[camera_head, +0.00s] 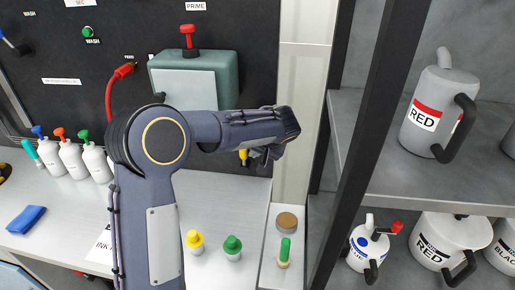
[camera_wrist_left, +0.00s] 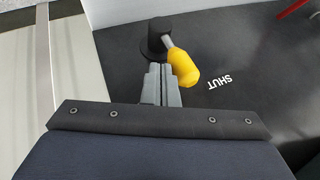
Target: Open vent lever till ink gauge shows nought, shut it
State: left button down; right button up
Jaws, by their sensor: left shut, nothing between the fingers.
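The vent lever (camera_wrist_left: 184,67) has a yellow grip on a short metal rod from a black round pivot on the dark panel. In the left wrist view its grip points down and right, towards the white word SHUT (camera_wrist_left: 232,82). My left gripper (camera_wrist_left: 160,70) is shut and empty, its fingertips close beside the lever, on the left of the grip; I cannot tell if they touch. In the head view a bit of the yellow grip (camera_head: 243,157) shows beside my left gripper (camera_head: 266,155). I cannot make out the ink gauge. My right gripper is not in view.
A green tank (camera_head: 222,72) with a red knob (camera_head: 188,35) is on the panel behind my arm. White bottles (camera_head: 72,160) stand at the left. Yellow-capped (camera_head: 194,241) and green-capped (camera_head: 232,249) bottles stand below. A dark shelf post (camera_head: 345,150) rises to the right.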

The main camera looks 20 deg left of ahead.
aim_at(243, 150)
pick_arm(q)
jog(key=shift+a, duration=0.1)
jog(key=a+h, duration=0.1)
jog(key=a+b, duration=0.1)
jog(key=s+a+h+b, duration=0.1)
jog(key=shift+r+n+t+h, duration=0.3)
jog(key=shift+r, duration=0.1)
